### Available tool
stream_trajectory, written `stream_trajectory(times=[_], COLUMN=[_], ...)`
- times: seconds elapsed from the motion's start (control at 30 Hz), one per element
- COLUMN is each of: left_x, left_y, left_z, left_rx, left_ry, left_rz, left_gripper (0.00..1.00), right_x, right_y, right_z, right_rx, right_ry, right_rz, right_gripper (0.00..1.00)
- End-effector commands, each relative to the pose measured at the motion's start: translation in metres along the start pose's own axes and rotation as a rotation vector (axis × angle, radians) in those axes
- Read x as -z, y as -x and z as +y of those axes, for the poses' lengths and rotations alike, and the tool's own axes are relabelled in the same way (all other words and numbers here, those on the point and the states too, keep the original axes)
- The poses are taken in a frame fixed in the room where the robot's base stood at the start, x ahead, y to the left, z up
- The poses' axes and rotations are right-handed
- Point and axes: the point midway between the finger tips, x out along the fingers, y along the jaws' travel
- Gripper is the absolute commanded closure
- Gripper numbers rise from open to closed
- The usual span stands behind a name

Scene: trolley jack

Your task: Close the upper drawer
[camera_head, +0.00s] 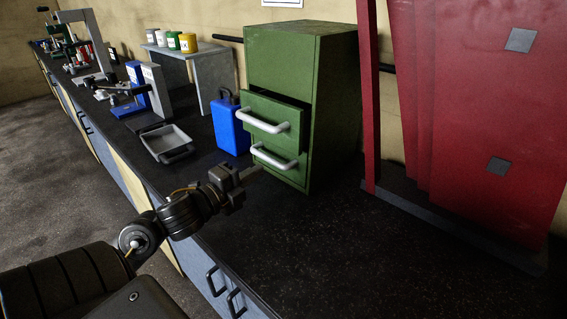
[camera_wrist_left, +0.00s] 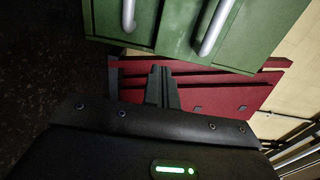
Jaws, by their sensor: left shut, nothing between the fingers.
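The green cabinet (camera_head: 335,110) stands on the dark bench with two drawers, each with a pale bar handle. The upper drawer (camera_head: 268,108) is pulled partway out, with a dark gap behind its front. The lower drawer (camera_head: 282,172) sits below and looks pushed in. My left gripper (camera_head: 250,172) is shut and empty, just in front of the lower drawer's handle, below the upper drawer. Whether it touches is unclear. The left wrist view is turned sideways: the shut fingers (camera_wrist_left: 162,84) point toward the drawer fronts, with the upper handle (camera_wrist_left: 216,24) and lower handle (camera_wrist_left: 128,14) beyond.
A blue canister (camera_head: 230,126) stands close left of the cabinet, and a grey tray (camera_head: 166,142) lies further left. Red panels (camera_head: 480,100) stand to the right. The bench top (camera_head: 330,240) in front of the cabinet is clear.

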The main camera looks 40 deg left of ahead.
Motion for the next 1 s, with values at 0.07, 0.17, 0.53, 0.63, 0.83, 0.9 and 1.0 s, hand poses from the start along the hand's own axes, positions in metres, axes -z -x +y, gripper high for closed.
stream_trajectory(times=[0.07,0.17,0.53,0.63,0.83,0.9,1.0], left_x=[0.000,-0.001,0.000,0.000,0.000,0.000,0.000], left_y=[-0.012,-0.027,-0.090,-0.099,-0.106,-0.106,-0.106], left_z=[0.008,0.001,-0.004,-0.003,-0.001,-0.001,-0.001], left_rx=[0.008,0.006,0.005,0.004,0.003,0.003,0.003], left_ry=[-0.008,0.000,0.005,0.004,0.001,0.000,0.000], left_rz=[0.001,-0.006,-0.003,-0.004,-0.002,-0.002,-0.002], left_gripper=[1.00,1.00,1.00,1.00,1.00,1.00,1.00], right_x=[0.005,0.016,0.015,0.011,0.010,0.010,0.011], right_y=[-0.027,-0.028,-0.013,-0.011,-0.011,-0.011,-0.011], right_z=[0.000,0.001,-0.004,-0.004,-0.003,-0.002,-0.001], right_rx=[-0.001,-0.002,0.004,0.005,0.003,0.002,0.000], right_ry=[0.000,-0.001,-0.003,-0.003,-0.002,-0.002,-0.001], right_rz=[0.009,0.023,0.022,0.016,0.015,0.015,0.016], right_gripper=[0.59,0.59,0.59,0.59,0.59,0.59,0.59])
